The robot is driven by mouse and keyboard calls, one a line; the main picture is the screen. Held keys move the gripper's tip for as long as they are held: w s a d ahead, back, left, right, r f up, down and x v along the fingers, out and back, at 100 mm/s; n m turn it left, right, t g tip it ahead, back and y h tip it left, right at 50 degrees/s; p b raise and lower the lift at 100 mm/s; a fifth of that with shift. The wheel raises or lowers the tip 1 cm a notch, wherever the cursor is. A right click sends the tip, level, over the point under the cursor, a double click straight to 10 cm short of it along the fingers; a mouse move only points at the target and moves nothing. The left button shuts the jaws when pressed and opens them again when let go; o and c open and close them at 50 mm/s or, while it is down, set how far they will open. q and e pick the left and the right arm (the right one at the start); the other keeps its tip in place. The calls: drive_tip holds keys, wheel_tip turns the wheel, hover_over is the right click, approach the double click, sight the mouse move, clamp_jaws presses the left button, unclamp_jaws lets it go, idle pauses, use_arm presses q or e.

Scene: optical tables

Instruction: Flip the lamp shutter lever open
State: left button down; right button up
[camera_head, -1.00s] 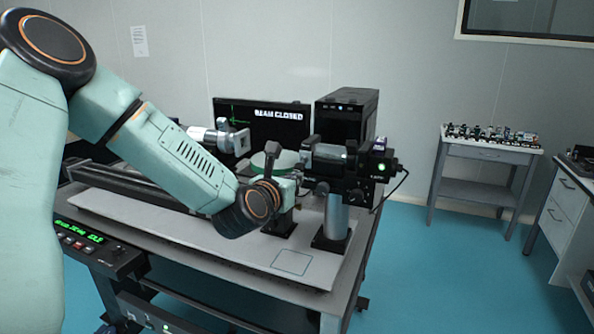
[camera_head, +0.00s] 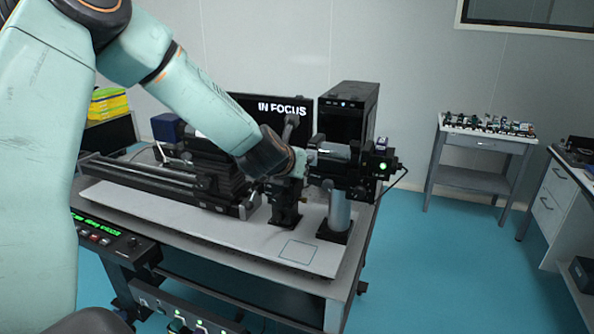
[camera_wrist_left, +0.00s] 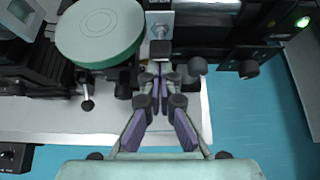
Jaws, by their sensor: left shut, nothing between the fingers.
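The lamp unit (camera_head: 382,166), a dark box with a green light, sits at the right end of a dark horizontal tube (camera_head: 338,172) on a post. My left arm reaches to the tube's left end in the head view, where its gripper is mostly hidden. In the left wrist view my left gripper (camera_wrist_left: 157,72) is shut and empty, its purple-padded fingers meeting at the tips. A silver plate with a dark block (camera_wrist_left: 160,50) lies just ahead of the tips; I cannot tell whether it is the shutter lever. The monitor (camera_head: 270,106) reads "IN FOCUS".
A dark stage (camera_head: 215,175) and rail stand on the white board (camera_head: 150,208). A side table (camera_head: 487,128) with small parts stands back right.

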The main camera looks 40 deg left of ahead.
use_arm(q)
drive_tip(key=shift+s+d+r+p, duration=0.15)
drive_tip(key=shift+r+p, duration=0.1)
drive_tip(key=shift+r, duration=0.3)
drive_tip(key=shift+w+d+r+p, duration=0.1)
drive_tip(key=shift+r+p, duration=0.1)
drive_tip(key=shift+r, duration=0.35)
